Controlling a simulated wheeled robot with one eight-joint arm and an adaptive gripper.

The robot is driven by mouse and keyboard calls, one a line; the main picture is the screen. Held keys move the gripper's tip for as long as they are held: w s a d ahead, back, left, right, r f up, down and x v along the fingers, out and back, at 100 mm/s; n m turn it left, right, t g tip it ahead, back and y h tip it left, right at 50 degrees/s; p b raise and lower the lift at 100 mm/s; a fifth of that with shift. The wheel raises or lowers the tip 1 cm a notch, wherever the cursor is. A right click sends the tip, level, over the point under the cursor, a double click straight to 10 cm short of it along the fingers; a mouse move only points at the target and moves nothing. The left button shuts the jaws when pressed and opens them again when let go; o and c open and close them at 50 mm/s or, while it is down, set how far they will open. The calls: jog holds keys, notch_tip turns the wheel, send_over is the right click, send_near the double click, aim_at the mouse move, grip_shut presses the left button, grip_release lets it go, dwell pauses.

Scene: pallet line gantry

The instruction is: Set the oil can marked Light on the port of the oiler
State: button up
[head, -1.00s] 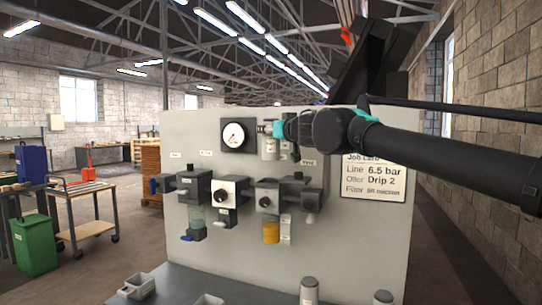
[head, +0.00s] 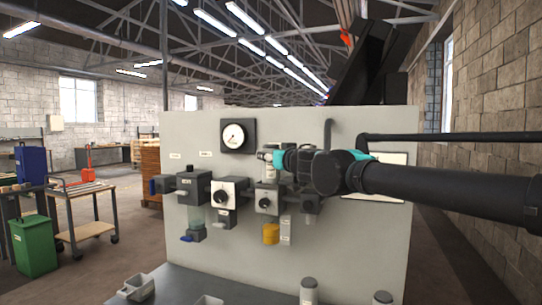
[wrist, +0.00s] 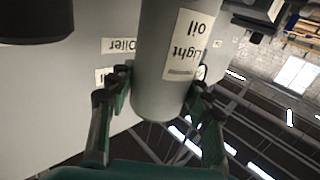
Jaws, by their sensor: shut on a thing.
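My gripper (head: 266,155) is shut on the oil can marked Light (head: 269,173), a grey cylinder with a white label. In the wrist view, the two fingers (wrist: 160,88) grip the can (wrist: 148,60) from both sides, and the label reads "Light oil". The oiler (head: 266,199) is a grey block with a yellow bowl (head: 271,234), mounted on the panel. The can stands about upright directly above the oiler block. Its lower end and the port are not clear, so I cannot tell whether they touch. An "Oiler" label (wrist: 121,46) shows behind the can in the wrist view.
The grey panel (head: 350,255) carries a gauge (head: 237,135), a filter unit (head: 194,187) and a regulator (head: 229,192) left of the oiler. My arm covers much of the job card (head: 385,190). Grey cylinders (head: 309,291) and a small tray (head: 137,287) are on the bench below.

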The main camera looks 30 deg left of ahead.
jog(key=o, duration=1.6)
jog(key=v, duration=1.2)
jog(key=shift+r, duration=0.15)
jog(key=shift+w+d, duration=0.1)
